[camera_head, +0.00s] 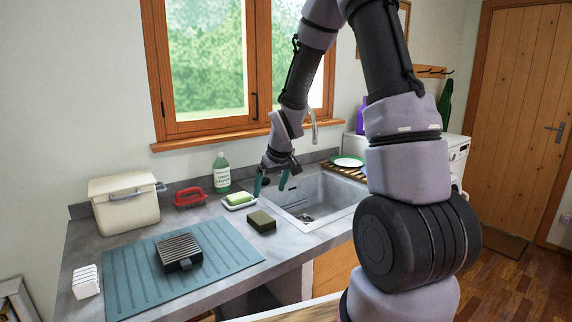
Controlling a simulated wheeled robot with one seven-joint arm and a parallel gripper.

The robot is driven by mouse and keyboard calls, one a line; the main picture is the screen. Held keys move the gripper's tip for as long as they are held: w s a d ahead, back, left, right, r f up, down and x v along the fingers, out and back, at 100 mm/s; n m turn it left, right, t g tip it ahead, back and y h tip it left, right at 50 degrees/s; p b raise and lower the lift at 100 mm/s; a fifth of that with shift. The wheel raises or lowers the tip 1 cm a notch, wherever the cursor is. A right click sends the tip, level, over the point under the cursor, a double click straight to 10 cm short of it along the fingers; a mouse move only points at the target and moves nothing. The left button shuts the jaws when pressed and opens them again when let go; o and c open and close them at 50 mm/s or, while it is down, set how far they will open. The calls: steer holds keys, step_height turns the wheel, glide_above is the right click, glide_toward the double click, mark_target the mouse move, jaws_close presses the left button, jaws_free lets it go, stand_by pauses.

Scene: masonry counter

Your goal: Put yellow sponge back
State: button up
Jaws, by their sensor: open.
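A dark yellow sponge (261,221) lies on the grey counter, just left of the sink and in front of the soap dish. A second, yellow-green block (240,198) sits in a white dish (238,204) behind it; I cannot tell whether it is soap or a sponge. My gripper (270,184) is open and empty, with teal fingertips pointing down. It hangs near the sink's left rim, above and behind the dark yellow sponge and apart from it.
The sink (325,197) is right of the sponge. A green bottle (221,172), red-handled item (190,197) and cream bin (124,205) stand behind. A teal mat (130,276) carries a black ribbed object (179,252). A white block (86,282) lies at left.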

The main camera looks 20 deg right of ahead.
steer(key=s+d+r+m+t, duration=0.1)
steer(key=s+d+r+m, duration=0.1)
steer(key=s+r, duration=1)
steer(key=s+d+r+m+t, duration=0.1)
steer(key=s+r+m, duration=0.4)
steer(key=s+r, duration=0.7)
step_height(320, 180, up, 2)
steer(key=shift+s+d+r+t+y, duration=0.1)
steer(key=shift+s+d+t+y, duration=0.2)
steer(key=shift+s+d+t, duration=0.1)
steer(key=shift+w, duration=0.1)
stand_by(0.5)
